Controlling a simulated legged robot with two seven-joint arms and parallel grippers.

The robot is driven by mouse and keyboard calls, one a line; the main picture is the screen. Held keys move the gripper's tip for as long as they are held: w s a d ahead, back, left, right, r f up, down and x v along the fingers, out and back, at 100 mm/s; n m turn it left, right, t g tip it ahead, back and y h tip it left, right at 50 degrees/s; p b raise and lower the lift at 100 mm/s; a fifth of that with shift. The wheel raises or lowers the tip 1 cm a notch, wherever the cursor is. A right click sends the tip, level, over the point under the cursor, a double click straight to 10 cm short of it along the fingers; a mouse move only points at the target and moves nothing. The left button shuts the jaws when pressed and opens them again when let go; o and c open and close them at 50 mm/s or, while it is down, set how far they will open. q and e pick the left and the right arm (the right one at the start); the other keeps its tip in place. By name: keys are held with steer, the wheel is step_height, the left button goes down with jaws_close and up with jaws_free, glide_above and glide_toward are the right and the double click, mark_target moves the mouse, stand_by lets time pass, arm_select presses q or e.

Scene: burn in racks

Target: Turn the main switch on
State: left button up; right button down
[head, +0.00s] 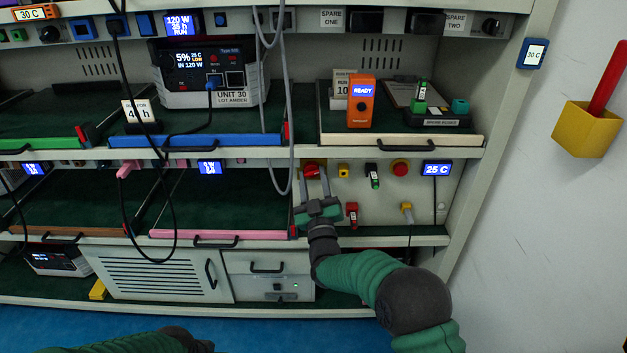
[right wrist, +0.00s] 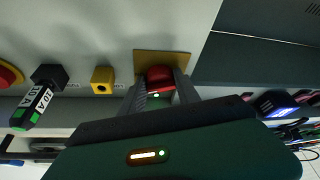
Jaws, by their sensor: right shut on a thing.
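The main switch appears to be the red rotary knob (head: 311,171) on the grey panel at the right of the middle shelf. In the right wrist view the red knob (right wrist: 160,77) sits on a yellow plate (right wrist: 142,62). My right gripper (head: 312,178) reaches up to it from below, with one finger on each side. In the right wrist view my right gripper (right wrist: 160,92) is shut on the knob, and the fingers partly hide its sides. The knob's marking cannot be read. Only part of my left arm shows at the bottom left; its gripper is out of view.
A red lever (head: 351,211) sits below. A grey cable (head: 290,120) hangs left of the gripper.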

steer(key=shift+a+f, duration=0.1)
steer(key=shift+f, duration=0.1)
steer(key=c, duration=1)
jaws_free()
steer(key=shift+c, duration=0.2)
steer(key=shift+o, duration=0.8)
steer(key=shift+r, duration=0.1)
steer(key=p+v, duration=0.4)
steer(key=v, duration=1.3)
